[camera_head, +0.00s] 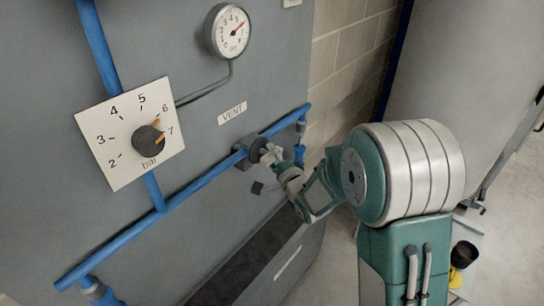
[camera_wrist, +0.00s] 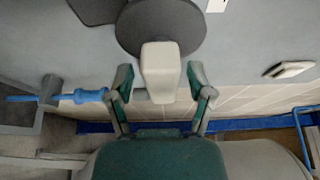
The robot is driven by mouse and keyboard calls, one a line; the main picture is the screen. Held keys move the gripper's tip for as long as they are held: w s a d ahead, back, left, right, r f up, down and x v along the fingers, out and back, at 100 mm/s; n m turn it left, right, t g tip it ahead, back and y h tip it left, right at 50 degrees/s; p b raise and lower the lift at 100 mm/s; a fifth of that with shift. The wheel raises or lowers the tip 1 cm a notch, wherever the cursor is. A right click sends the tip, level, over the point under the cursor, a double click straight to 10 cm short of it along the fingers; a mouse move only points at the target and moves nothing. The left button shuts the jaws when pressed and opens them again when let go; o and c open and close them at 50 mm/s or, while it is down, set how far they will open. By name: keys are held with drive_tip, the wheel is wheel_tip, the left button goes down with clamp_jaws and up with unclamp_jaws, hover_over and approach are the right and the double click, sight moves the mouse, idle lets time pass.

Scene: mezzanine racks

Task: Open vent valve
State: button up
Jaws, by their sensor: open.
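The vent valve (camera_head: 247,151) is a dark grey body on the blue pipe, below a white VENT label (camera_head: 232,113). In the wrist view its round dark disc (camera_wrist: 160,27) is at the top, with a pale block-shaped handle (camera_wrist: 160,62) sticking out toward me. My gripper (camera_head: 278,168) is at the valve in the head view and partly hides the handle. In the wrist view my gripper (camera_wrist: 159,80) is open, with one finger on each side of the handle and a visible gap on both sides.
A square white bar dial (camera_head: 130,134) with a dark knob is on the left. The blue pipe (camera_head: 195,183) runs diagonally across the panel. A large grey tank (camera_head: 470,80) stands at right.

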drive_tip(key=shift+a, duration=0.15)
drive_tip(key=shift+c, duration=0.6)
clamp_jaws()
drive_tip(key=shift+f+n, duration=0.1)
drive_tip(key=shift+n, duration=0.3)
drive_tip(key=n+t, duration=0.1)
drive_tip(key=n, duration=0.1)
drive_tip(key=shift+f+n+y, duration=0.1)
drive_tip(key=shift+n+y, duration=0.2)
drive_tip(key=shift+n, duration=0.1)
drive_tip(key=n+y, duration=0.1)
drive_tip(key=n, duration=0.2)
drive_tip(key=n+y, duration=0.1)
drive_tip(key=n, duration=0.2)
drive_tip(key=shift+y, duration=0.4)
drive_tip(key=n+y, duration=0.1)
drive_tip(key=n, duration=0.2)
drive_tip(key=n+y, duration=0.1)
drive_tip(key=n, duration=0.2)
drive_tip(key=shift+g+y, duration=0.3)
drive_tip(key=n+g+y, duration=0.1)
drive_tip(key=n, duration=0.2)
drive_tip(key=n+g+y, duration=0.1)
drive_tip(key=n, duration=0.2)
drive_tip(key=shift+n+y, duration=0.3)
drive_tip(key=shift+n, duration=0.3)
